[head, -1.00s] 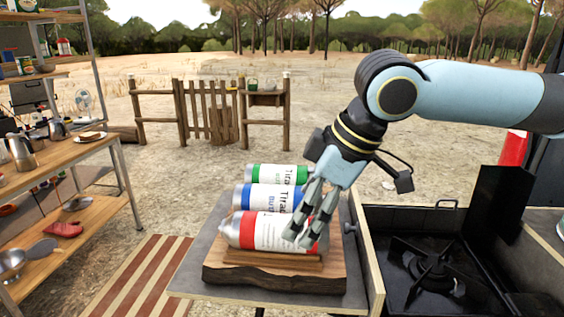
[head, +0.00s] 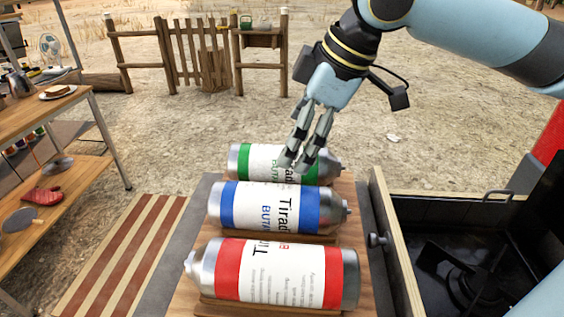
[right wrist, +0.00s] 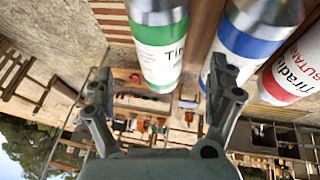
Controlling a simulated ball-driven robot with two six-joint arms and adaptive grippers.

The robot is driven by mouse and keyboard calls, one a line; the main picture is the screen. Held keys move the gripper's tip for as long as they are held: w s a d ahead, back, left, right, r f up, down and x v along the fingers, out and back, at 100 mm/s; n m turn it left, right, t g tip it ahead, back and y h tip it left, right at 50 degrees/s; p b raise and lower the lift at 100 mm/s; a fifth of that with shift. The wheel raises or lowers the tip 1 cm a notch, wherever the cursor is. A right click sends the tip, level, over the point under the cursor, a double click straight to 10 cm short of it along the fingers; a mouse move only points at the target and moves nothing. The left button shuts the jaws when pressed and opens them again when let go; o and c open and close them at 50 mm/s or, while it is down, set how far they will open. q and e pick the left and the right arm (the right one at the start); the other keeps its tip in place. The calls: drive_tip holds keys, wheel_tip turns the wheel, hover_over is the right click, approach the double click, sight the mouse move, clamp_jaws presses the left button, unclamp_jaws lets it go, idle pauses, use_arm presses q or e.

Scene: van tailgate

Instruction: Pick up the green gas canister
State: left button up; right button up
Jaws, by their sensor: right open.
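The green gas canister (head: 244,160), silver with green bands and a white label, lies on its side at the back of a wooden rack. The blue-banded canister (head: 228,206) and the red-banded canister (head: 285,275) lie in front of it. My right gripper (head: 294,166) is above the green canister's right half, its fingers pointing down and hiding part of the label. In the right wrist view, the green canister (right wrist: 158,45) shows ahead between the open fingers of my right gripper (right wrist: 160,88). I cannot tell whether they touch. My left gripper is not in view.
The wooden rack (head: 190,300) stands on a grey board (head: 146,290). A black stove (head: 450,275) in a wooden-sided box (head: 393,250) is close on the right. A wooden shelf table (head: 85,130) stands at the left.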

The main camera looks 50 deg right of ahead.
sight(246, 162)
drive_tip(key=shift+w+f, duration=0.3)
drive_tip(key=shift+f, duration=0.3)
drive_tip(key=shift+w+f, duration=0.15)
drive_tip(key=shift+f, duration=0.1)
drive_tip(key=shift+w+a+f, duration=0.1)
drive_tip(key=shift+f, duration=0.15)
drive_tip(key=shift+w+a+f+b, duration=0.1)
drive_tip(key=shift+f+b, duration=0.2)
drive_tip(key=shift+f, duration=0.05)
drive_tip(key=x, duration=0.3)
drive_tip(key=shift+w+f, duration=0.1)
drive_tip(key=shift+f, duration=0.15)
drive_tip(key=shift+w+f, duration=0.15)
drive_tip(key=shift+f, duration=0.15)
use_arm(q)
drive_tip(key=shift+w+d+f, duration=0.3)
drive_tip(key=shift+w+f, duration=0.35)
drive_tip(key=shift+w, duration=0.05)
